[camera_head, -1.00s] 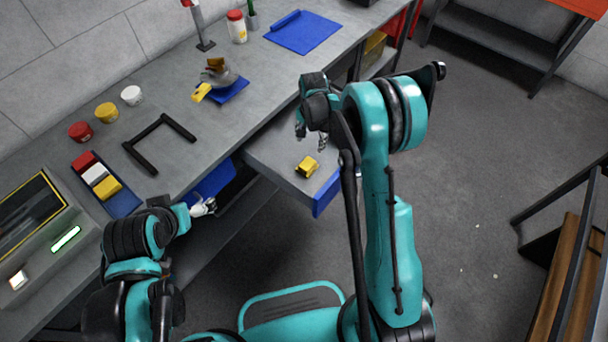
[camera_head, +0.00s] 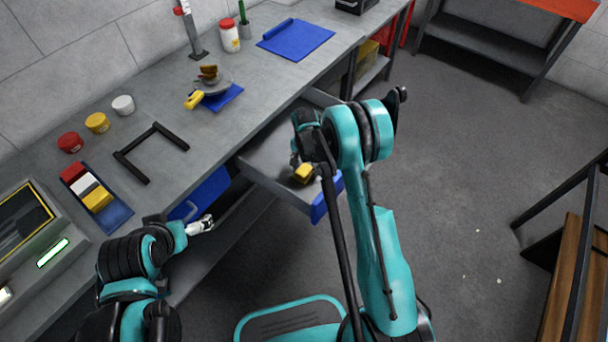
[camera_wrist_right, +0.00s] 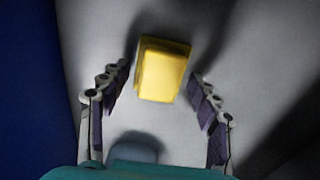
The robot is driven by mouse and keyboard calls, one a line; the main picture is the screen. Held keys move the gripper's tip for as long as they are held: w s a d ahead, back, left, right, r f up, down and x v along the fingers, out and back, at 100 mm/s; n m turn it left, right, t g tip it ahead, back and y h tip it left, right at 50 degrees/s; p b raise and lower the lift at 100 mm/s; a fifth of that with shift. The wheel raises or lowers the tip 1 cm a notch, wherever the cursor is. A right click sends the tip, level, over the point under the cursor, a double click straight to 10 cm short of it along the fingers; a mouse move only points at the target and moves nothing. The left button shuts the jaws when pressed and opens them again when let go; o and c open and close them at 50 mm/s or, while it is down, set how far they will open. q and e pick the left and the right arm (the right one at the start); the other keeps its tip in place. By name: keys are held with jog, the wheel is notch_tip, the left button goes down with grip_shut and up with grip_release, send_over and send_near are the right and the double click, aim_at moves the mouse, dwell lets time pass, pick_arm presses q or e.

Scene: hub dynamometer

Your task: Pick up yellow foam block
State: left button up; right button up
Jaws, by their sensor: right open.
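The yellow foam block (camera_head: 304,173) lies in the open grey drawer (camera_head: 268,172) under the workbench. In the right wrist view the block (camera_wrist_right: 163,70) sits ahead of and between the spread fingers, with a gap on each side. My right gripper (camera_wrist_right: 161,76) is open and empty. In the head view my right gripper (camera_head: 295,161) is low over the drawer beside the block, partly hidden by its own wrist. My left gripper (camera_head: 208,222) is by the bench's front edge, near a blue drawer front; its jaw state is too small to tell.
The drawer's blue front (camera_head: 326,198) stands out from the bench (camera_head: 140,104). On the bench are a tray (camera_head: 118,213) of red, white and yellow blocks, a black frame (camera_head: 151,152), small jars and a blue mat (camera_head: 296,37).

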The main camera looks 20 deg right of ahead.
aim_at(305, 169)
jog(key=shift+r, duration=0.1)
jog(key=c, duration=1.3)
jog(key=shift+o, duration=0.2)
notch_tip(305, 169, up, 10)
jog(key=p, duration=0.4)
